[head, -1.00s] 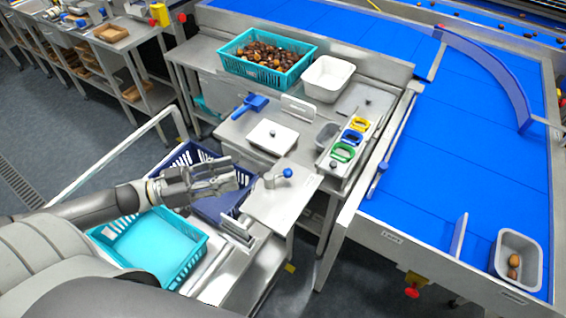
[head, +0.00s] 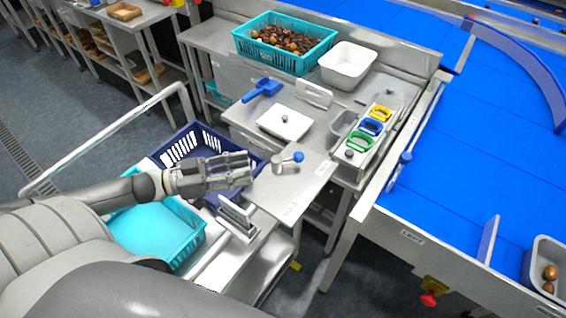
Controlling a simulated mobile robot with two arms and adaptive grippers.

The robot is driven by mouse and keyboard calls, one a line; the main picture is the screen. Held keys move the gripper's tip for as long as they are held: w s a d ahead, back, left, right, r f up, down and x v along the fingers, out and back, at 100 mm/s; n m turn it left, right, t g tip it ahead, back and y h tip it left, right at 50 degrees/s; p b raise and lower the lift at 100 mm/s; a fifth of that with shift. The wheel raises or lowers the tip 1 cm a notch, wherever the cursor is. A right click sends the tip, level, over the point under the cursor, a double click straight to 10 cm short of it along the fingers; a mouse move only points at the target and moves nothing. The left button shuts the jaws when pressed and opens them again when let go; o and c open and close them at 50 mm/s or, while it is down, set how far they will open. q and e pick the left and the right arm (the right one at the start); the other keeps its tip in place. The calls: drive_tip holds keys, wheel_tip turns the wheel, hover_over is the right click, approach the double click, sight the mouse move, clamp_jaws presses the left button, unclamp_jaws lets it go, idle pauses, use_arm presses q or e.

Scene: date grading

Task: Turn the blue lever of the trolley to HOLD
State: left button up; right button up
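The lever (head: 280,167) is a short metal arm with a round blue knob (head: 298,157). It stands on a bare metal plate (head: 300,186) beside the dark blue crate, its knob towards the right. Small labels on the plate are too small to read. My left gripper (head: 250,168) is just left of the lever, above the dark blue crate (head: 190,145), with its fingers pointing right at it. A gap shows between its fingers and nothing is in them. It appears apart from the lever. My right gripper is out of view.
A turquoise crate (head: 200,238) sits below my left arm. An upright metal bracket (head: 238,216) stands close below the gripper. The blue conveyor (head: 470,160) lies right.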

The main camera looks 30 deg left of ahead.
sight(283, 159)
use_arm(q)
drive_tip(key=p+x, duration=0.1)
drive_tip(key=x, duration=0.8)
drive_tip(key=shift+w+r, duration=0.1)
drive_tip(key=shift+r, duration=0.05)
drive_tip(key=shift+w+d+p, duration=0.35)
drive_tip(key=shift+w+d, duration=0.1)
drive_tip(key=shift+d, duration=0.15)
clamp_jaws()
